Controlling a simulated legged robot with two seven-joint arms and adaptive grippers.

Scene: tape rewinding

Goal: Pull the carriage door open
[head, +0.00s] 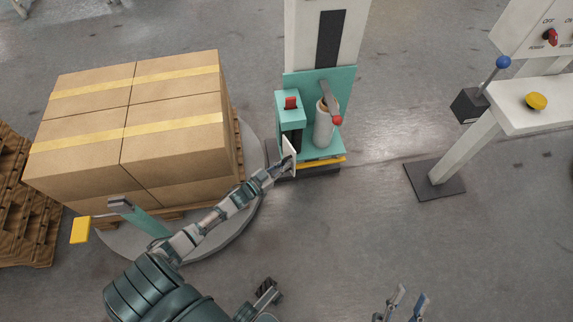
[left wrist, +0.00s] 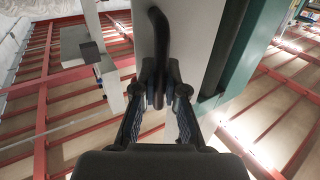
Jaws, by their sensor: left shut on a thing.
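The teal carriage (head: 315,85) sits low on the white mast, with a white film roll (head: 323,130) inside it. The carriage door (head: 289,148) is a narrow pale panel at the carriage's left front, seen nearly edge-on. How far it stands open is hard to tell. My left gripper (head: 284,166) is at this door. In the left wrist view, its fingers (left wrist: 164,95) are shut around the black curved door handle (left wrist: 158,30), with the pale door face (left wrist: 195,45) behind. My right gripper (head: 402,304) is at the bottom edge, its fingers apart and empty.
Stacked cartons (head: 130,120) stand on a pallet on the round turntable (head: 230,215), under and beside my left arm. A control post with a yellow button (head: 537,101) and a blue-knobbed lever (head: 503,62) stands at the right. The floor (head: 350,220) in front of the carriage is clear.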

